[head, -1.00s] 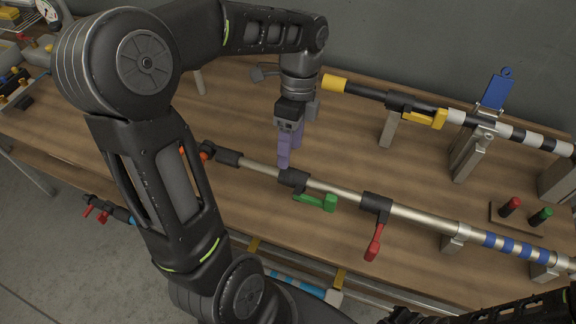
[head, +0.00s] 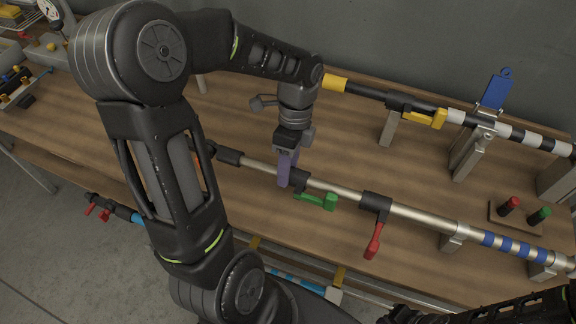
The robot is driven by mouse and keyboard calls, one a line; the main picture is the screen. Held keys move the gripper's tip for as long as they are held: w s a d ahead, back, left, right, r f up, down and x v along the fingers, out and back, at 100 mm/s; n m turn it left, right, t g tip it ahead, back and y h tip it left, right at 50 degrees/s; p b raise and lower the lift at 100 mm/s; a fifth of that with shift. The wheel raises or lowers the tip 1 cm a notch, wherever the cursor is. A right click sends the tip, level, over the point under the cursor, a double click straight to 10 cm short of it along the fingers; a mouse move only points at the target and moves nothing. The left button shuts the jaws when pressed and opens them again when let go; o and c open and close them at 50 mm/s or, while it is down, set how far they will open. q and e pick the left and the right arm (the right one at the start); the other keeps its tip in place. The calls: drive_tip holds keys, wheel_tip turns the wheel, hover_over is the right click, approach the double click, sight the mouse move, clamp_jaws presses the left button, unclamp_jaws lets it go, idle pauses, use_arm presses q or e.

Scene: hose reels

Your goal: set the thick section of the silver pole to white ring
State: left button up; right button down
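The silver pole (head: 419,214) lies across supports on the bench, running from upper left to lower right. Whether the fingers are closed on the pole is unclear. My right gripper is not visible.
A black pole (head: 478,122) with white bands and a yellow lever (head: 430,119) lies behind, with an upright blue plate (head: 495,91) beside it. A small stand with red and green pegs (head: 525,214) is at right. Another pole with blue parts lies below the front edge.

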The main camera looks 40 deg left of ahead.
use_arm(q)
clamp_jaws()
idle(0.6)
